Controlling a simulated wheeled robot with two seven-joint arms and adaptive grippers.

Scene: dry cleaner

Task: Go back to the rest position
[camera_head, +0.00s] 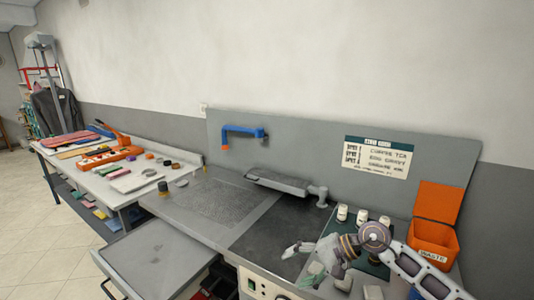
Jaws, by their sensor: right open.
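My right gripper (298,262) comes in from the lower right over the dark worktop and green mat. Its jaws are open, and I see nothing between them. My right arm (375,238) bends above the right end of the bench and hides part of what stands there. My left gripper and left arm are not in view.
Small white-capped bottles (342,212) stand behind my right arm. An orange waste bin (434,236) stands at the right, close to the arm. The perforated plate (215,200) is clear. A cluttered white table (125,178) stands at left.

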